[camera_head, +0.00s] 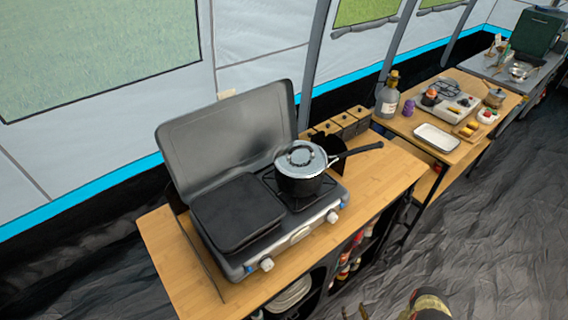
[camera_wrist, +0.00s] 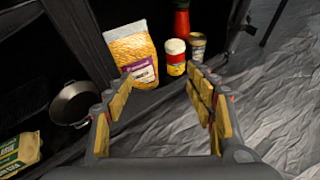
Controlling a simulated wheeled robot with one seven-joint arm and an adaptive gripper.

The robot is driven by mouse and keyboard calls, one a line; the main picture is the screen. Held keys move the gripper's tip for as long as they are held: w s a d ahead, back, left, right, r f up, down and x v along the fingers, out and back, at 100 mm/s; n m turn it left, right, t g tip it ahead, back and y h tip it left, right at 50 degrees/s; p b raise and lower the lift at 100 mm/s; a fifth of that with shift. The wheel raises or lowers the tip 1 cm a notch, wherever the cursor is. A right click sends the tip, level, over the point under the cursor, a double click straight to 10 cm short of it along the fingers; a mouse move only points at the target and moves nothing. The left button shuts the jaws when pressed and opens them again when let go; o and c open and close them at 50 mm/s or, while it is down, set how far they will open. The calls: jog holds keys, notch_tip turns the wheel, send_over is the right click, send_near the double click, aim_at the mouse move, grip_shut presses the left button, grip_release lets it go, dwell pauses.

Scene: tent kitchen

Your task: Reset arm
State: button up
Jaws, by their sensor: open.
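My gripper (camera_wrist: 165,118) is open and empty in the wrist view, its yellow-padded fingers spread apart. It points down toward the dark shelf and the floor, and nothing is between the fingers. In the head view, a part of my arm (camera_head: 430,303) shows at the bottom edge, right of the wooden stove table (camera_head: 170,262). The arm is apart from the table. The rest of the arm lies out of that view.
The stove (camera_head: 290,238) has an open lid and bears a lidded pot (camera_head: 300,183) with its handle pointing right. Past the gripper are a pasta bag (camera_wrist: 133,50), jars (camera_wrist: 175,57) and a pan (camera_wrist: 72,103). A second table (camera_head: 480,80) stands behind. Floor (camera_head: 480,240) at right is clear.

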jog(key=s+a+r+n+g+y, duration=0.2)
jog(key=a+r+y, duration=0.15)
jog(key=a, duration=0.35)
jog(key=s+a+r+n+g+y, duration=0.1)
jog(key=s+a+r+n+y, duration=0.15)
jog(key=a+y, duration=0.3)
jog(key=s+d+r+n+g+h+b, duration=0.15)
jog(key=r+n+g, duration=0.45)
jog(key=r, duration=1.1)
jog(key=s+d+r+n+g+h+b, duration=0.1)
jog(key=s+r+n+g+h, duration=0.15)
jog(key=r+n, duration=1.15)
jog(key=s+d+r+n+g+h+b, duration=0.25)
jog(key=r+n+g, duration=0.25)
jog(key=r, duration=1.5)
jog(key=s+a+r+n+t+h, duration=0.1)
jog(key=r+n+t, duration=0.1)
jog(key=r, duration=0.4)
jog(key=s+a+r+n+t+h+b, duration=0.1)
jog(key=s+a+r+n+t, duration=0.1)
jog(key=r+t, duration=0.2)
jog(key=s+a+r+n+t+h+b, duration=0.1)
jog(key=a+r+n+t, duration=0.1)
jog(key=r, duration=0.8)
jog(key=shift+s+a+t+h, duration=0.25)
jog(key=shift+t+h, duration=0.1)
jog(key=shift+t, duration=0.1)
